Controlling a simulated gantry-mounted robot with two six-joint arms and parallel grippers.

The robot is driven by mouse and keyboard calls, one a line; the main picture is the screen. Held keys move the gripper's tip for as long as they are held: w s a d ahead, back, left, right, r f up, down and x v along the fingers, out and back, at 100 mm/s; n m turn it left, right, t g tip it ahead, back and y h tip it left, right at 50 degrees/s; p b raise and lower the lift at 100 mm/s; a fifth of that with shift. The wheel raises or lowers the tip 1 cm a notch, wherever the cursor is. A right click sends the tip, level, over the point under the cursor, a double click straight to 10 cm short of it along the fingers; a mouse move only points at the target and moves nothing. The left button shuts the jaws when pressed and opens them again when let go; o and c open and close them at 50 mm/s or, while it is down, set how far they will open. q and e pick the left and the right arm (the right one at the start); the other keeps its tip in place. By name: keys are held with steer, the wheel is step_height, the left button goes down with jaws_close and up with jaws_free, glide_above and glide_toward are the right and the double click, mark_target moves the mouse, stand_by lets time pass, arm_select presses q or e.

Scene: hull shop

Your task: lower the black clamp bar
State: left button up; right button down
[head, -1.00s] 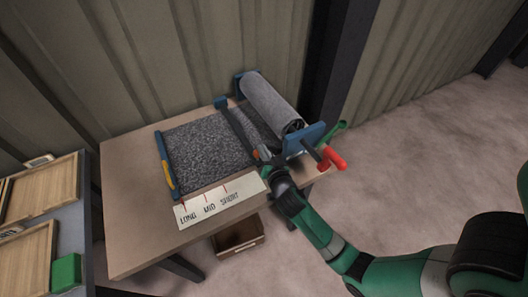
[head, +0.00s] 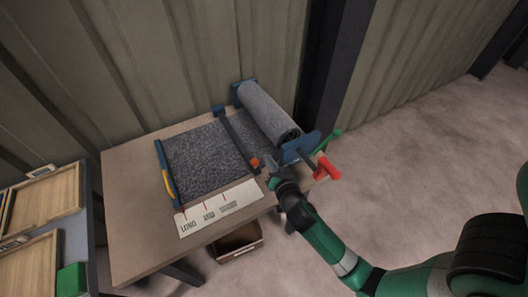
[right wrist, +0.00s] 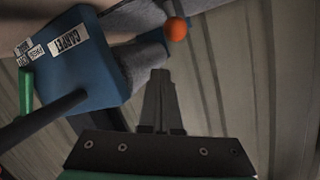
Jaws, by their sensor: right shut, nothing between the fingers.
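The black clamp bar (head: 238,135) crosses the grey carpet (head: 200,160) in the head view, between the flat sheet and the roll (head: 268,112). An orange knob (head: 254,162) is at its near end. I cannot tell how high the bar sits above the carpet. My right gripper (head: 271,182) is just on the near side of the knob, shut and empty. In the right wrist view its fingers (right wrist: 160,85) are together, and the orange knob (right wrist: 176,28) is beyond the tips, apart from them in the picture. My left gripper is not in view.
The roll's blue end bracket (head: 300,147) with a red handle (head: 327,168) stands right of my gripper. A marked strip (head: 220,207) lies at the table's (head: 130,240) front. Wooden trays (head: 45,200) are at left. A drawer-like box (head: 238,242) is below.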

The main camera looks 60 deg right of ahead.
steer(key=v, duration=0.4)
steer(key=shift+s+a+f, duration=0.2)
steer(key=shift+s+a, duration=0.15)
